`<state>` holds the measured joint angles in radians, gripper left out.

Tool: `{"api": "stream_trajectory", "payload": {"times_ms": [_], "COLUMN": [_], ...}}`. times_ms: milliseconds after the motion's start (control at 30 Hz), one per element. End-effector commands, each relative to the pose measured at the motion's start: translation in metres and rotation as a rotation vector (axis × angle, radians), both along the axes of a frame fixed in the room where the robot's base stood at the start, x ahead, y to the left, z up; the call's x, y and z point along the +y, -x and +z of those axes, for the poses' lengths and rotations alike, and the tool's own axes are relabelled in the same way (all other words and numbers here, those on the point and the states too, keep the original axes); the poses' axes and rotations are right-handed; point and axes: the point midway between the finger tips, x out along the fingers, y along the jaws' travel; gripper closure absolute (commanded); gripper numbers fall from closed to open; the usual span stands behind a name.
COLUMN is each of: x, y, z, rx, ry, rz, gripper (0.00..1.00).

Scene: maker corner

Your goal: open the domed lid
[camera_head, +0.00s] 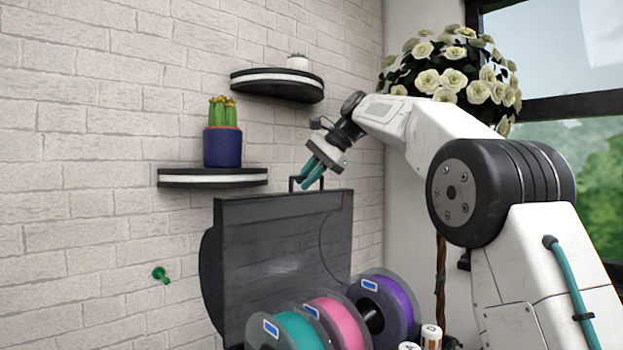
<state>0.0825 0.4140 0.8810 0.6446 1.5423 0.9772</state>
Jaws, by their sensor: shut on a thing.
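The domed lid (265,235) is dark and see-through. It stands swung up, roughly upright, with its flat rim side towards me and its curved side towards the brick wall. A thin black handle (292,181) is at its top edge. My gripper (311,182), with teal fingers, points down at the top edge and is shut on the handle. The fingers hide part of the handle.
Teal (290,334), pink (336,325) and purple (390,306) spools stand in front of the lid. Two wall shelves (212,178) (277,86) hold potted cacti. White flowers (453,79) stand behind my arm. A green knob (161,275) is on the wall.

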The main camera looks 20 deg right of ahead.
Motion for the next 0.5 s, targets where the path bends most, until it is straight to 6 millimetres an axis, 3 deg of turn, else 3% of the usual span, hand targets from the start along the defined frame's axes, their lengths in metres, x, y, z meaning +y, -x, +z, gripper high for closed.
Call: {"api": "stream_trajectory", "payload": {"times_ms": [200, 233, 300, 500], "x": [0.0005, 0.0001, -0.0009, -0.0023], "y": [0.0008, 0.0008, 0.0007, 0.0002], "z": [-0.0039, -0.0039, -0.0041, -0.0056], "rx": [0.011, 0.011, 0.012, 0.014], "ry": [-0.002, -0.002, -0.002, -0.001], "rz": [0.007, 0.007, 0.006, 0.003], "gripper": [1.0, 0.84, 0.67, 0.67]}}
